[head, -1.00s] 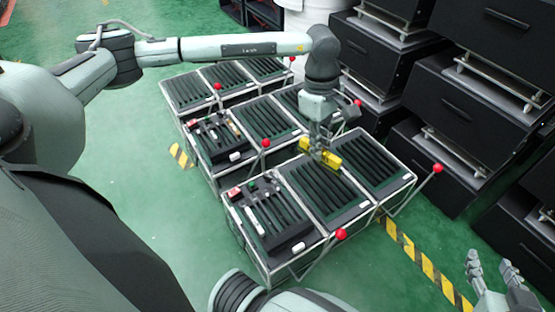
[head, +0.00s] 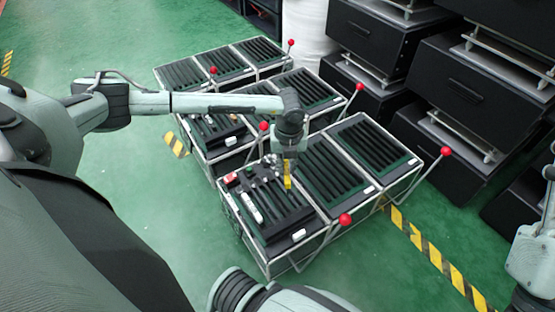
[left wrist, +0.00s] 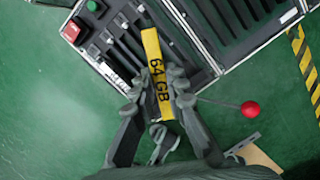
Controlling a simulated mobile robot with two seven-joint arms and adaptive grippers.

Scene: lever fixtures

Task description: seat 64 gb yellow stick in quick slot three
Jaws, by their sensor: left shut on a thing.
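My left gripper (head: 287,165) is shut on the yellow stick (head: 288,183) above the front-left slotted tray (head: 285,240). In the left wrist view the stick (left wrist: 151,48) reads "64 GB" and lies between the fingers (left wrist: 165,84), its far end over the tray's dark slots (left wrist: 195,62). I cannot tell which slot is number three, nor whether the stick touches the tray. My right arm (head: 530,255) shows at the right edge; its fingers are not clear.
The front-left tray holds a red block (left wrist: 71,31) and several small parts. A red-knobbed lever (head: 345,219) stands at its front right. Other slotted trays (head: 375,148) lie beside and behind. Black cabinets (head: 465,90) stand at right. Green floor is open at left.

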